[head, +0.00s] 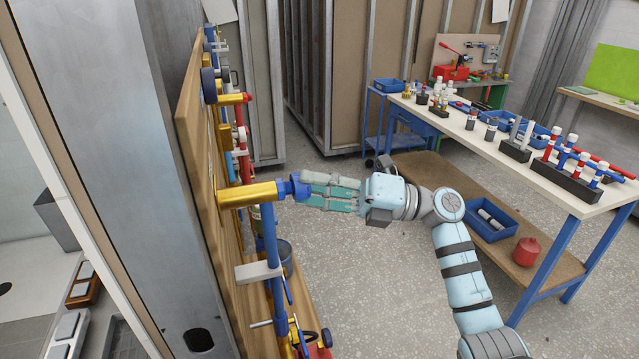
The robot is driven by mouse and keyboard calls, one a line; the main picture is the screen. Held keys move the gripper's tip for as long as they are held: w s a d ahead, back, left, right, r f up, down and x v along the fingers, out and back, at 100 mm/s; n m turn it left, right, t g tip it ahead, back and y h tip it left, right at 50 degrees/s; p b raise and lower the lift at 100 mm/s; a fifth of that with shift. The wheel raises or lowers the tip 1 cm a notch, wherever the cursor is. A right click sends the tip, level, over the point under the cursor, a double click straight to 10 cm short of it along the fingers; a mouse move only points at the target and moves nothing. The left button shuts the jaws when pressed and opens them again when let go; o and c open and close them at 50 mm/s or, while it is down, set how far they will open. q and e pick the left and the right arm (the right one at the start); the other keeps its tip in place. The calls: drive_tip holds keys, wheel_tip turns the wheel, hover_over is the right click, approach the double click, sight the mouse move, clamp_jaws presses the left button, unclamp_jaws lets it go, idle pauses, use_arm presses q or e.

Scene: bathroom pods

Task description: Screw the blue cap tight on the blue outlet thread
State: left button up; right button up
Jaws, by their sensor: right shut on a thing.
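A blue cap (298,187) sits at the outer end of a brass outlet pipe (248,194) that sticks out from the wooden wall panel (196,130). A blue part shows at the pipe's end, against the cap; I cannot tell how much thread is covered. My right gripper (306,188) reaches in from the right, level with the outlet, and its teal and grey fingers are shut on the cap. The fingers hide part of the cap. My left gripper is not in view.
Other pipes and valves line the panel above, including a red-ended one (247,98). A workbench (467,133) with racks and blue bins is at right. Open floor lies between.

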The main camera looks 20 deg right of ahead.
drive_tip(key=shift+a, duration=0.45)
drive_tip(key=o, duration=1.1)
drive_tip(key=v, duration=1.2)
